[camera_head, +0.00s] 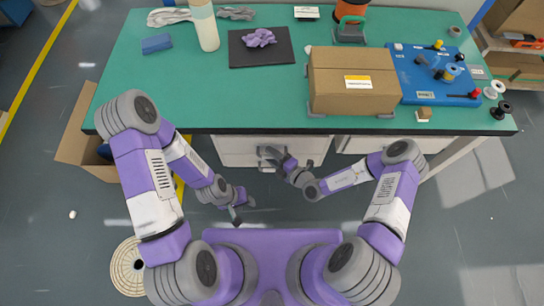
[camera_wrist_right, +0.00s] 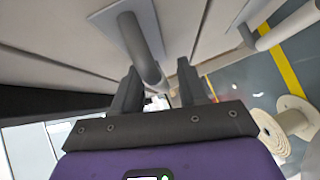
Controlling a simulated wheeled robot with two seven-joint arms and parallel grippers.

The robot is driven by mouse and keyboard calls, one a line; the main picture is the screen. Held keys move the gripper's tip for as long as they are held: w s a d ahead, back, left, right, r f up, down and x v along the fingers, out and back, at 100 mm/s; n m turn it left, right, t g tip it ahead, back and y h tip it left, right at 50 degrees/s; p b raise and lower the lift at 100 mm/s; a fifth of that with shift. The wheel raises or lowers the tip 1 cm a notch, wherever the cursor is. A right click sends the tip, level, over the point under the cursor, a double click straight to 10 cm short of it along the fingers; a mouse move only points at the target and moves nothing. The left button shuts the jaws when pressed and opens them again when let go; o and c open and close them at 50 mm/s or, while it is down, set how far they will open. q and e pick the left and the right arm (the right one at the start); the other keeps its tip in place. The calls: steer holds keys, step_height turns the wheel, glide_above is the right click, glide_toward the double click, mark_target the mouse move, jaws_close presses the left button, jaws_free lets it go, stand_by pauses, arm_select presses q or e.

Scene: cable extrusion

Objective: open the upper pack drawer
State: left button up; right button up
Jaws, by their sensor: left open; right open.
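A white drawer front (camera_head: 236,146) shows under the green bench in the head view; I cannot tell the upper drawer from any below it there. In the right wrist view the pale drawer front (camera_wrist_right: 80,40) carries a grey bar handle (camera_wrist_right: 148,58) on a flat plate. My right gripper (camera_head: 272,160) is at the handle, with its jaws (camera_wrist_right: 163,88) open. The bar reaches down to the gap between the fingers, close to the left finger; contact is unclear. The drawer looks shut. My left gripper (camera_head: 238,207) is open and empty, low in front of the bench.
A second handle (camera_wrist_right: 285,28) is at the upper right of the wrist view. The bench top (camera_head: 210,100) holds a cardboard box (camera_head: 335,95), a blue board (camera_head: 420,70) and a black mat (camera_head: 280,55). An open carton (camera_head: 80,150) stands at the left. A spool (camera_wrist_right: 292,115) is at the right.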

steer(key=shift+c, duration=0.2)
jaws_close()
